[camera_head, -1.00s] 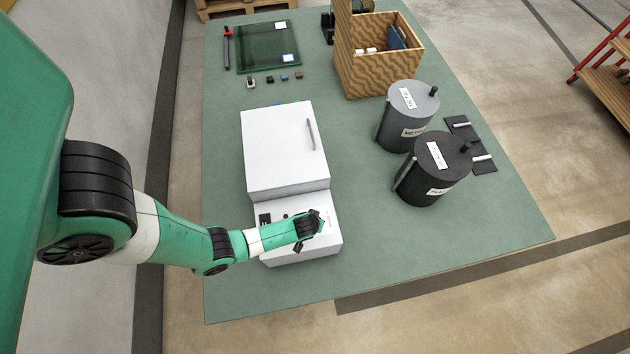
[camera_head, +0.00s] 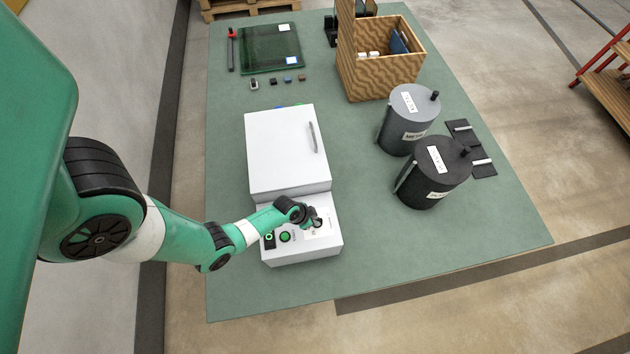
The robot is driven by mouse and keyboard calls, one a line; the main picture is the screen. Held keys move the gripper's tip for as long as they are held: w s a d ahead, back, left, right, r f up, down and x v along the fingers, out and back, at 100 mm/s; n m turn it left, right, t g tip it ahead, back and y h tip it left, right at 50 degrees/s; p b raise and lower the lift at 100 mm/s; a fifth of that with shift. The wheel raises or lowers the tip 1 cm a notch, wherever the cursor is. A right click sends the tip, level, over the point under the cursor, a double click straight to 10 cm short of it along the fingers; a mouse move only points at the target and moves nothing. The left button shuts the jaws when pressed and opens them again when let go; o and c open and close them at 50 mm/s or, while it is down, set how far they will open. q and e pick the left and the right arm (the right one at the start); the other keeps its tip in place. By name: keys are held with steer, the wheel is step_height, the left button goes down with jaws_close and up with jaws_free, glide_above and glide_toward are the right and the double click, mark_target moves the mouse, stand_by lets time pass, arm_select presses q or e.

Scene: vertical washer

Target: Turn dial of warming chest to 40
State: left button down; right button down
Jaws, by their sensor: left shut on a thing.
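The warming chest (camera_head: 287,150) is a white box with a lid and a handle, standing on the green table. Its lower front panel (camera_head: 325,243) carries a black switch (camera_head: 269,240), a round green button (camera_head: 285,236) and a dial at the right. My left gripper (camera_head: 316,222) is over the right part of this panel, shut on the dial, which it mostly hides. The dial's pointer and the number it stands at cannot be read. My right gripper is not in view.
Two grey cylindrical containers, one lighter (camera_head: 409,118) and one darker (camera_head: 432,172), stand to the right. A wooden box (camera_head: 380,75) and a dark green glass plate (camera_head: 270,48) are at the back. The table (camera_head: 420,245) is clear at the front right.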

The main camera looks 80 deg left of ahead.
arm_select(q)
steer(key=shift+a+f+m+h+b, duration=0.15)
steer(key=shift+m+h+b, duration=0.15)
steer(key=shift+m, duration=0.7)
steer(key=shift+m+h, duration=0.4)
steer(key=shift+m, duration=0.5)
steer(key=m, duration=0.1)
steer(key=m+h, duration=0.1)
steer(key=shift+a+r+m+g+p, duration=0.15)
steer(key=shift+r+m+g+p, duration=0.15)
steer(key=shift+m+p, duration=0.1)
steer(key=m, duration=0.1)
steer(key=m+h, duration=0.1)
steer(key=shift+w+a+f+m+g+p, duration=0.1)
steer(key=shift+f+m+g+p, duration=0.05)
steer(key=shift+m+g+p, duration=0.2)
steer(key=shift+w+a+f+m+g+h, duration=0.1)
steer(key=shift+m+g+h, duration=0.2)
steer(key=shift+m, duration=0.95)
steer(key=shift+w+m+g+b, duration=0.1)
steer(key=shift+m+g+b, duration=0.2)
steer(key=shift+m, duration=0.8)
steer(key=shift+h, duration=0.3)
steer(key=c, duration=0.9)
jaws_free()
